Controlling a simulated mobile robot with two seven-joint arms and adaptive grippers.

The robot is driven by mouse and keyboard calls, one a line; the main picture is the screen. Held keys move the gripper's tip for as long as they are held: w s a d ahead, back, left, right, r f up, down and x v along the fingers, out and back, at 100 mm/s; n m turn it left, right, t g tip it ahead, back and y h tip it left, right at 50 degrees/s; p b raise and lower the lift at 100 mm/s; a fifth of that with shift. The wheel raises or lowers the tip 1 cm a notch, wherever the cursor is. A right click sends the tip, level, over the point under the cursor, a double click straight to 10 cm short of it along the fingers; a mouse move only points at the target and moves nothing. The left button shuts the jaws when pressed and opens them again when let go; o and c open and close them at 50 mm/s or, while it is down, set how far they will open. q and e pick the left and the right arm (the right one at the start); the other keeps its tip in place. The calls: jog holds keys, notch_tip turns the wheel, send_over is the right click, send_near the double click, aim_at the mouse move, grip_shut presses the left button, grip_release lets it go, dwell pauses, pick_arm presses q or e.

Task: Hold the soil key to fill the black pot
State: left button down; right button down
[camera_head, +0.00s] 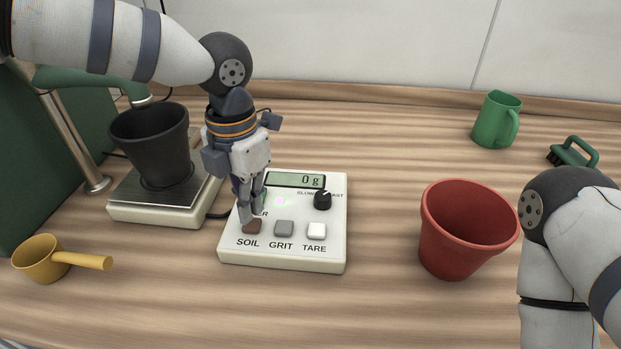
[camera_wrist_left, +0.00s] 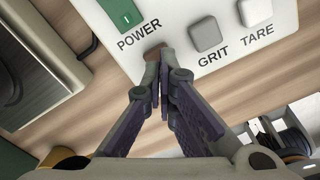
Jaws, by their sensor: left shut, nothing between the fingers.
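The control box (camera_head: 333,240) has a display reading 0 g and keys labelled SOIL, GRIT and TARE. My left gripper (camera_head: 249,220) is shut and empty, pointing down with its fingertips at the brown soil key (camera_head: 252,228). In the left wrist view the fingertips (camera_wrist_left: 160,62) overlap the soil key (camera_wrist_left: 152,47) and partly hide it. I cannot tell whether the key is pressed down. The black pot (camera_head: 152,146) stands upright on the scale (camera_head: 150,212), beneath the green spout (camera_head: 139,92). Its inside looks dark, with no soil visible. My right gripper is out of view.
A red pot (camera_head: 462,240) stands right of the control box. A yellow scoop (camera_head: 50,259) lies at the front left. A green mug (camera_head: 495,120) and a green brush (camera_head: 573,153) are at the back right. The table between control box and red pot is clear.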

pick_arm(q)
jog(key=shift+f, duration=0.25)
dwell(0.3)
